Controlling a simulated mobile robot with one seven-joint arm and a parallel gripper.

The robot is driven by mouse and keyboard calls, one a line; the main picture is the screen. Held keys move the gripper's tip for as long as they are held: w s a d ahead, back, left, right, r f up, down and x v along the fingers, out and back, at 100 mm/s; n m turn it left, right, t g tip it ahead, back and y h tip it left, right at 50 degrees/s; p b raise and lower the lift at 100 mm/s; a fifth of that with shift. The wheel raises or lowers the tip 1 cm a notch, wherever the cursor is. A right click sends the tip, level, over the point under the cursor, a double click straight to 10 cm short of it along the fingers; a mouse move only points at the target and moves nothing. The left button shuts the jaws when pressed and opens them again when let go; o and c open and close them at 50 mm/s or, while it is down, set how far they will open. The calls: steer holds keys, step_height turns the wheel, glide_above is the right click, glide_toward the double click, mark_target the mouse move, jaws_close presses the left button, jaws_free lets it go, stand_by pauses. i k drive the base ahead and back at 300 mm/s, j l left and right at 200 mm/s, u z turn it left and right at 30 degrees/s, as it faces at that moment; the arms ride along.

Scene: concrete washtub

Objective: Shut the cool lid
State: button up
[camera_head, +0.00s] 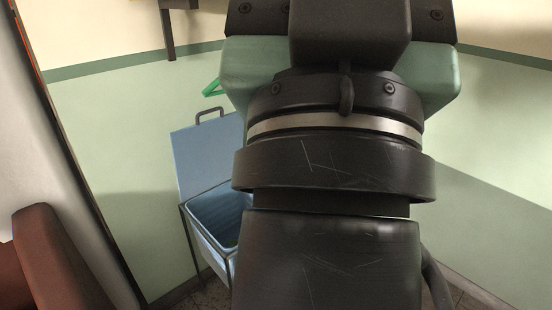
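The blue cool box (198,236) stands open on the left of the middle, inside a thin dark frame. Its lid (203,160) is raised nearly upright at the back, with a dark handle loop on its top edge. The inside of the box shows blue and looks empty where I can see it. My own dark arm fills the middle of the view and hides the right side of the box and part of the lid. The fingers of my gripper do not show, so I cannot tell where they are relative to the lid.
A brown-red padded thing (58,262) stands at the lower left, beside a pale upright panel (45,150). A bright green bar (212,88) shows above the lid. Green and cream walls close off the back. A little bare floor shows below the box.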

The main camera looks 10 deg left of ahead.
mark_target(204, 153)
steer(key=i+j+u, duration=0.3)
steer(key=i+u, duration=0.15)
steer(key=i, duration=0.25)
steer(key=i+u, duration=0.5)
steer(key=i, duration=0.2)
